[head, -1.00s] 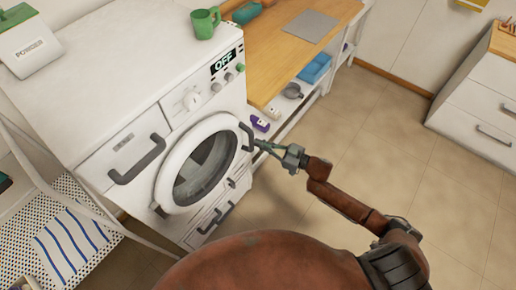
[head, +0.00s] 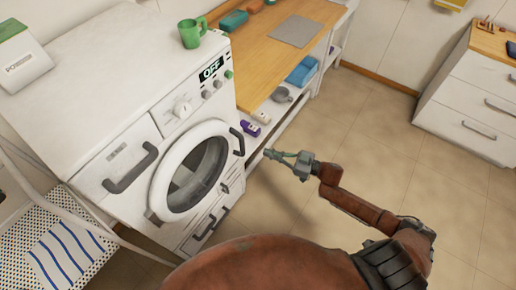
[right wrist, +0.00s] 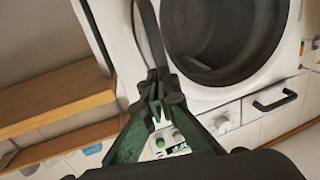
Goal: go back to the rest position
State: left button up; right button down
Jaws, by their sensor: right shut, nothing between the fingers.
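My right gripper (head: 272,154) is in front of the washing machine's right side in the head view, apart from the door handle (head: 237,141). Its fingers are shut with nothing between them; the right wrist view also shows the closed fingers (right wrist: 158,95). The white washing machine (head: 120,75) stands at the left, with its display reading OFF. Its round door (head: 195,170) looks closed in the head view. My left gripper is not in view.
A green mug (head: 190,33) and a powder box (head: 22,58) stand on the machine. A wooden counter (head: 262,58) with a lower shelf holding a blue container (head: 301,70) and bottles is behind. A white drawer cabinet (head: 470,100) stands right. The tiled floor between is clear.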

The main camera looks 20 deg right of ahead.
jog(key=v, duration=0.6)
jog(key=s+d+f+m+t+h, duration=0.15)
jog(key=d+f+h, duration=0.3)
jog(key=f, duration=0.55)
jog(key=d+f+m+h, duration=0.3)
jog(key=d+f, duration=0.2)
jog(key=f, duration=0.5)
jog(key=s+d+f+m+g+h, duration=0.1)
jog(key=s+d+f+g+h, duration=0.1)
jog(key=s+f, duration=0.45)
jog(key=s+d+f+m+g+h, duration=0.1)
jog(key=s+d+f+h, duration=0.15)
jog(key=f, duration=0.65)
jog(key=s+f+g+h, duration=0.1)
jog(key=s+f+g, duration=0.2)
jog(key=s+f, duration=0.55)
jog(key=s+a+f+g, duration=0.2)
jog(key=s+a+f, duration=0.1)
jog(key=s, duration=0.7)
jog(key=s+a+f+m+g, duration=0.1)
jog(key=s+a+f+g, duration=0.2)
jog(key=s+f, duration=0.3)
jog(key=s+a+f+g, duration=0.2)
jog(key=s+a+f, duration=0.2)
jog(key=s, duration=1.2)
jog(key=shift+s+a+f, duration=0.25)
jog(key=shift+a, duration=0.25)
jog(key=shift+m, duration=0.25)
